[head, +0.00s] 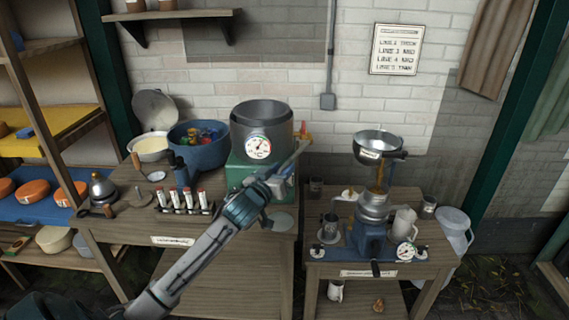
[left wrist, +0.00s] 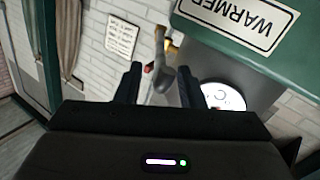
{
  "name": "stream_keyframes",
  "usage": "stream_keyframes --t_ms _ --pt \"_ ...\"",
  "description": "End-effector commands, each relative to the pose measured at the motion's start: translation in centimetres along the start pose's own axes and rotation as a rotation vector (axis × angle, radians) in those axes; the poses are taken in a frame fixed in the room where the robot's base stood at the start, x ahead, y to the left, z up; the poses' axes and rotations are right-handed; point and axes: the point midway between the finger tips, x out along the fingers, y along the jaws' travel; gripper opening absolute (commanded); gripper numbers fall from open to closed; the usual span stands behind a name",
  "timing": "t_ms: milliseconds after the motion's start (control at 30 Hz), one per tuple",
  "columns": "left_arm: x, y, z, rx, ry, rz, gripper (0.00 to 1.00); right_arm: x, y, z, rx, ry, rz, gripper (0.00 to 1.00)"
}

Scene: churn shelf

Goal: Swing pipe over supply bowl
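The supply bowl (head: 367,155) is a metal bowl with a small label, mounted on top of the separator-like machine at the right. The grey pipe (head: 301,149) sticks out at the right side of the green warmer (head: 240,172), short of the bowl. My left gripper (head: 279,176) is in front of the warmer, at the pipe. In the left wrist view the pipe (left wrist: 161,72) shows between the two spread fingers of the left gripper (left wrist: 158,88), with gaps visible; contact cannot be told. The warmer's label plate (left wrist: 238,22) is close at upper right. My right gripper is not in view.
A metal pot (head: 262,122) with a gauge stands on the warmer. A blue tub (head: 198,152) and a rack of vials (head: 184,208) are on the left bench. A jug (head: 404,222) stands on the right bench. A gap separates the benches.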

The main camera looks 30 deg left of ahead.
Motion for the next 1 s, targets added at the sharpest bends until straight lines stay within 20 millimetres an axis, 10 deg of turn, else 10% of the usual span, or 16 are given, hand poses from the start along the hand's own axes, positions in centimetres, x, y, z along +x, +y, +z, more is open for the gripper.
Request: stream_keyframes --t_ms 500,700,1000 --pt "2.2 0.0 0.1 0.001 -0.001 0.0 0.35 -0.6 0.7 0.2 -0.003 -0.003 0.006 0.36" --pt "2.1 0.0 0.1 0.001 -0.001 -0.001 0.0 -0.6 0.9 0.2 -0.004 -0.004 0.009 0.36" --pt "2.4 0.1 0.1 0.0 0.001 -0.005 0.0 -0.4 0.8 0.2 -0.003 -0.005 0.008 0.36"
